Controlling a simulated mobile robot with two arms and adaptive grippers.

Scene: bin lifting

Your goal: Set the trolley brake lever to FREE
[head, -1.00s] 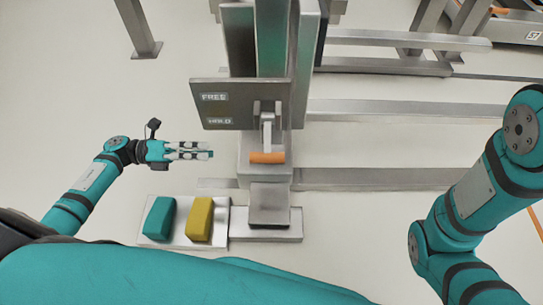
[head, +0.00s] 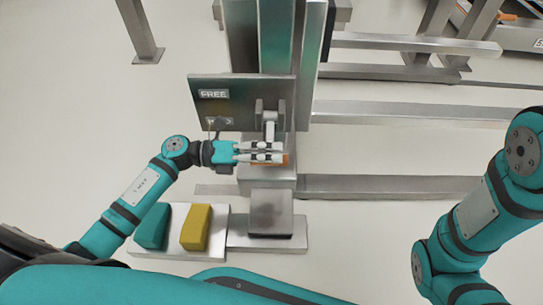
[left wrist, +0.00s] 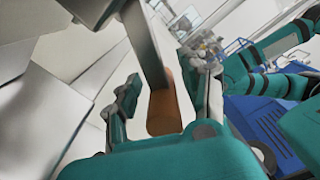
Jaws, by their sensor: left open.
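The brake lever is a grey metal arm (head: 270,130) with an orange grip (head: 285,160), in front of the trolley column. Its label plate (head: 205,87) reads FREE at the top; the lower label is mostly hidden behind my left wrist. The lever hangs down, its grip level with the lower part of the plate or below. My left gripper (head: 283,152) is open at the orange grip, its fingers covering most of it in the head view. In the left wrist view the orange grip (left wrist: 163,105) lies between the two open fingers (left wrist: 165,100). My right gripper is out of view.
A teal block (head: 153,226) and a yellow block (head: 195,228) sit on a pale base (head: 222,225) below my left forearm. Metal rails (head: 400,112) run to the right of the column.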

